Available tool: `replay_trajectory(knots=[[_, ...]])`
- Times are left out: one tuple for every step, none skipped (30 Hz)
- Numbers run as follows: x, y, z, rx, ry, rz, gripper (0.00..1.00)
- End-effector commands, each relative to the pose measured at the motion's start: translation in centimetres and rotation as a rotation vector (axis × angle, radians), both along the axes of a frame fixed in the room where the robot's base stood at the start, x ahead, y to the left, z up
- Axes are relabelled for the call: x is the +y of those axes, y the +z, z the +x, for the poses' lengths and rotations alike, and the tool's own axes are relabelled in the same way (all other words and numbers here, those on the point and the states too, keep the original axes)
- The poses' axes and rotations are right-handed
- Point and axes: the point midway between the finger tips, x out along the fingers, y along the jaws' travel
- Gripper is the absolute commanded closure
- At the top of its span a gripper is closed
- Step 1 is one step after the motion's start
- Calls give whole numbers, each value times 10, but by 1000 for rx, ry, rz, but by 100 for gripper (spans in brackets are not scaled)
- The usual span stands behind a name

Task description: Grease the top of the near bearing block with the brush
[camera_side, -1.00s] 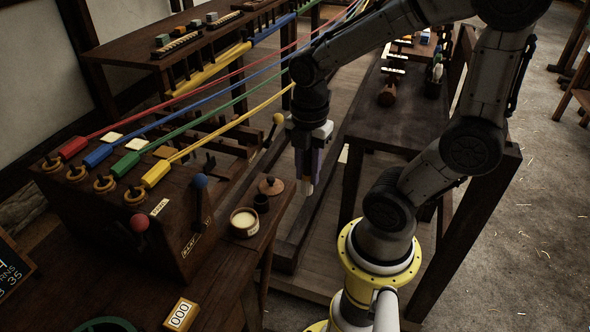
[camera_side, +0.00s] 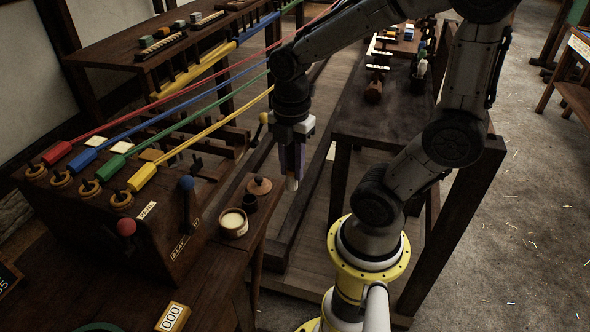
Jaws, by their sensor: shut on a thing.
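My gripper (camera_side: 291,160) points down over the gap between the two wooden benches, shut on the brush. The brush's pale tip (camera_side: 292,184) shows below the fingers; the fingers hide most of the rest. An open round pot of cream-coloured grease (camera_side: 233,223) stands on the near bench, lower left of the brush tip. The brush is clear of the pot in the picture. I cannot tell for certain which part is the near bearing block.
A small dark cup (camera_side: 250,202) and a round wooden lid (camera_side: 259,186) stand beside the pot. The wooden machine box (camera_side: 165,235) has red and blue knobbed levers. Coloured ropes run from it to the back. A dark bench (camera_side: 385,115) stands right of my gripper.

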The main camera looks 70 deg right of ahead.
Motion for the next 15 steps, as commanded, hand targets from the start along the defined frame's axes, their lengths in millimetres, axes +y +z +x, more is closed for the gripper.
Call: replay_trajectory(knots=[[-2,3,12,1,-20,0,100],[-3,4,20,3,-30,1,100],[-3,6,31,4,-41,1,100],[-2,6,40,4,-46,1,100],[-1,6,50,5,-51,1,100],[1,5,63,5,-53,1,100],[3,3,73,5,-52,1,100],[5,1,82,6,-52,1,100],[9,-2,93,7,-47,1,100],[12,-4,101,7,-43,0,100],[16,-7,108,6,-37,0,100],[21,-11,117,6,-27,0,100],[24,-15,123,5,-19,0,100],[28,-19,127,6,-8,0,100],[33,-23,132,4,7,0,100]])
